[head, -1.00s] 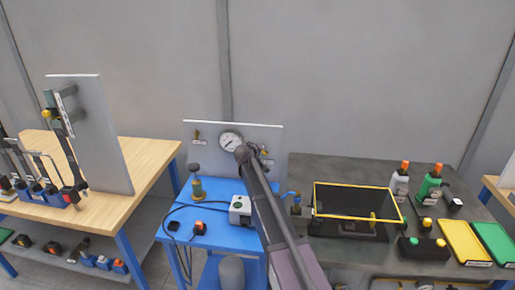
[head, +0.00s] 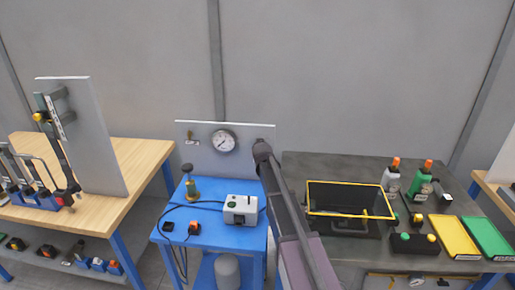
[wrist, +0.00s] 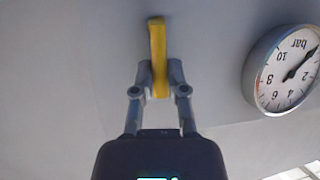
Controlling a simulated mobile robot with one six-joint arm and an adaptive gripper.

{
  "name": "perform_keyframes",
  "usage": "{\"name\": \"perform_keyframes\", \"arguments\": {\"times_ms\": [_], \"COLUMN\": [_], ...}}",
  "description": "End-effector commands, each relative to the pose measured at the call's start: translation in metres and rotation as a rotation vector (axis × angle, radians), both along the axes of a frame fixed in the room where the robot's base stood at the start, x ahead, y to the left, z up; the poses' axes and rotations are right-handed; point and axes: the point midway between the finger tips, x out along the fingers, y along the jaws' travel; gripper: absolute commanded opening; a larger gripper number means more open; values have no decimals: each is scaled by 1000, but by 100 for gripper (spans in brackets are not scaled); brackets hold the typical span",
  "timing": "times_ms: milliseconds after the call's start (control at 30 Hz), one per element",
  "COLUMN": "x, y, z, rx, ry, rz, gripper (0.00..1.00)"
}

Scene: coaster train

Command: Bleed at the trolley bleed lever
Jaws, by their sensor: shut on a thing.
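A yellow lever (wrist: 158,45) stands out from the grey panel in the wrist view. My gripper (wrist: 160,82) is shut on it, with one finger on each side of its lower part. In the head view my arm hides this lever and my gripper, at the right part of the upright panel (head: 202,160) on the blue trolley (head: 215,238). A round pressure gauge (head: 223,140) is on the panel left of my arm. It also shows at the right of the wrist view (wrist: 283,70), with its lettering upside down. The lever's label is not visible.
A second small lever (head: 190,135) is on the panel's left. A brass valve (head: 191,188), a grey box (head: 240,210) and a black cable lie on the trolley. A yellow-rimmed black bin (head: 350,200) stands on the dark bench at right. A wooden bench (head: 110,200) is at left.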

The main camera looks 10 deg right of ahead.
Motion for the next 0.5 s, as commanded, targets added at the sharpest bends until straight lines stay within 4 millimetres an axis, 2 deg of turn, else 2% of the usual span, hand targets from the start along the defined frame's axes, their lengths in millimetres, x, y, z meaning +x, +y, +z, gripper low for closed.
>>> {"name": "perform_keyframes", "arguments": {"times_ms": [500], "x": [-2], "y": [-2], "z": [-1], "rx": [44], "ry": [-9], "rz": [-1], "gripper": [0]}}
